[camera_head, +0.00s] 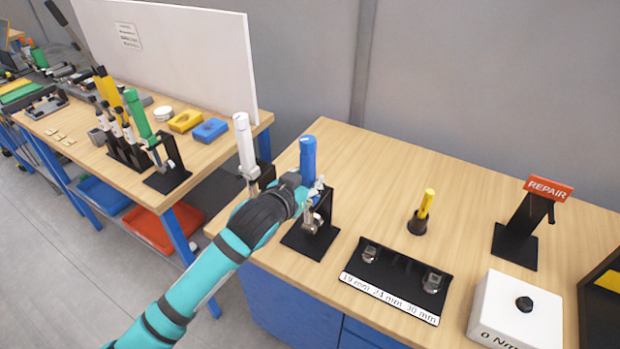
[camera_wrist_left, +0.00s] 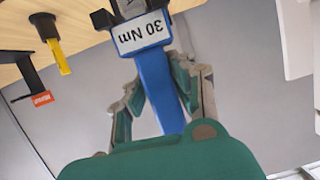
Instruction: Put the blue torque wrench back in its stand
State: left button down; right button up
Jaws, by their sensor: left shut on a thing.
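The blue torque wrench (camera_head: 308,155) is upright at the left part of the near wooden bench. My left gripper (camera_head: 312,191) is shut around it below the blue handle top. In the left wrist view the blue handle (camera_wrist_left: 157,78) lies between the two fingers (camera_wrist_left: 160,95), with a white "30 Nm" label on it. The black stand (camera_head: 298,241) is directly below and behind the wrench, its base on the bench. The wrench's metal lower end is at the stand's upright; I cannot tell whether it is seated. My right gripper is not in view.
A white-handled wrench (camera_head: 244,140) stands close left of the gripper. A black socket tray (camera_head: 400,275) lies to the right, with a yellow-handled tool (camera_head: 424,205), a REPAIR stand (camera_head: 515,245) and a white box (camera_head: 515,310) beyond. A green-handled wrench (camera_head: 138,113) stands on the left bench.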

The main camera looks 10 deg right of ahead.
pick_arm(q)
jog(key=c, duration=1.1)
grip_release()
jog(key=shift+o, duration=0.2)
jog(key=shift+f, duration=0.3)
jog(key=v, duration=1.2)
jog(key=shift+r, duration=0.25)
